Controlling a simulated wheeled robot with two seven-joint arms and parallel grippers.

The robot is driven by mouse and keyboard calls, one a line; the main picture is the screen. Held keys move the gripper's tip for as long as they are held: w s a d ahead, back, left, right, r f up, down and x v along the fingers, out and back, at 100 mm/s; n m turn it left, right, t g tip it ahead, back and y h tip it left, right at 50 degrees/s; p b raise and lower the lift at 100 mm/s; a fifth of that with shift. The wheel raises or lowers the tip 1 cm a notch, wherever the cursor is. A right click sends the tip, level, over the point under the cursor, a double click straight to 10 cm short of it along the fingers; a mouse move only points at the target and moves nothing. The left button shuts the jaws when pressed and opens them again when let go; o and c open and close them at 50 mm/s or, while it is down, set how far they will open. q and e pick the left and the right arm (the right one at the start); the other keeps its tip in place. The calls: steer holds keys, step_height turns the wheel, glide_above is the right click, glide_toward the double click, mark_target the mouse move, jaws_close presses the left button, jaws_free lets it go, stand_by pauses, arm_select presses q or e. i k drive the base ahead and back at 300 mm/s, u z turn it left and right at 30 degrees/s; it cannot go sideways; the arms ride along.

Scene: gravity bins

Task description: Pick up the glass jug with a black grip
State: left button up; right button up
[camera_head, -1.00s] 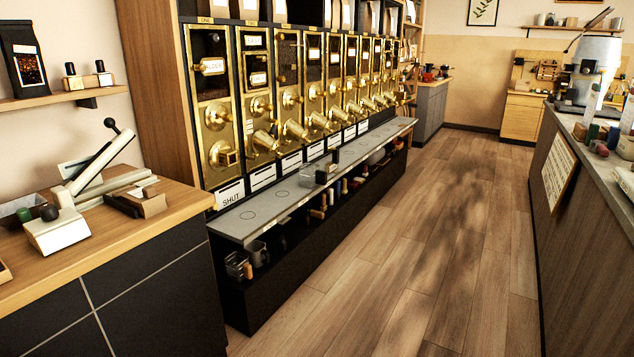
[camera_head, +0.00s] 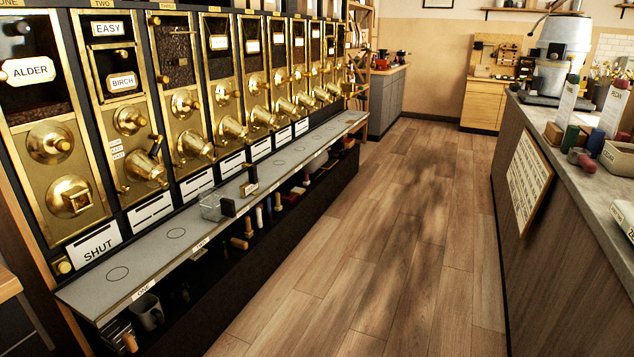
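A clear, boxy glass jug (camera_head: 211,207) with a black grip (camera_head: 229,208) on its right side stands on the grey ledge (camera_head: 142,250) below the brass bins, near the ledge's front edge. Nothing touches it that I can see. Neither of my grippers is in view.
Brass gravity bins (camera_head: 72,196) line the left wall above the ledge. A small dark and brass object (camera_head: 249,181) stands just beyond the jug. A grey mug (camera_head: 149,310) and several small items fill the shelf below. The wooden floor (camera_head: 370,240) is clear up to the right counter (camera_head: 560,215).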

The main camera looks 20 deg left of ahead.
mark_target(215, 205)
steer(key=i, duration=2.9)
steer(key=u, duration=2)
steer(key=i, duration=0.5)
steer(key=z, duration=0.05)
